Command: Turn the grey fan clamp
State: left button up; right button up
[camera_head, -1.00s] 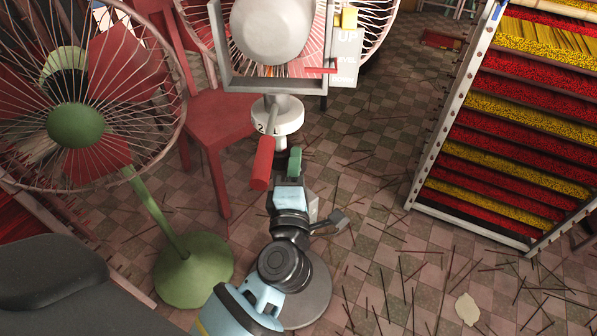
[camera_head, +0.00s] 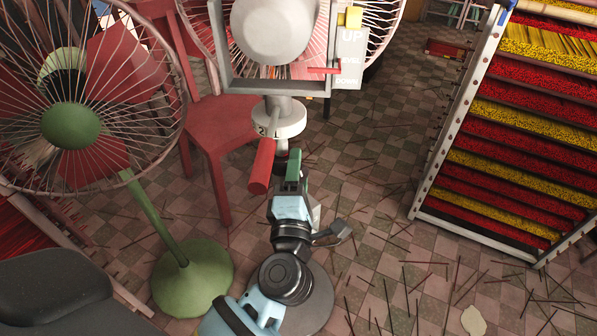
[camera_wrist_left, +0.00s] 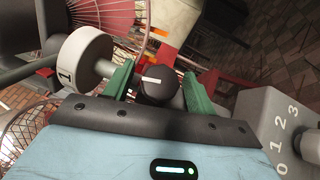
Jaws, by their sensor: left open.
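The grey fan (camera_head: 275,30) stands in the middle of the head view, its head in a square grey yoke. Below the yoke is a pale round collar (camera_head: 280,118) with numbers, and a red handle (camera_head: 262,167) hangs beside it. In the left wrist view a black knob (camera_wrist_left: 158,84) with a white mark, apparently the clamp, sits between the green fingers of my left gripper (camera_wrist_left: 158,76). This gripper (camera_head: 292,167) is open around the knob; whether the fingers touch it I cannot tell. My right gripper is not in view.
A green fan (camera_head: 75,125) stands left, near a red chair (camera_head: 215,125). A rack of red and yellow sticks (camera_head: 530,130) stands right. A sign reading UP (camera_head: 350,58) hangs by the yoke. Loose sticks litter the tiled floor (camera_head: 375,190).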

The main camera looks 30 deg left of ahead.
pick_arm(q)
jog(key=v, duration=0.8)
jog(key=shift+w, duration=0.1)
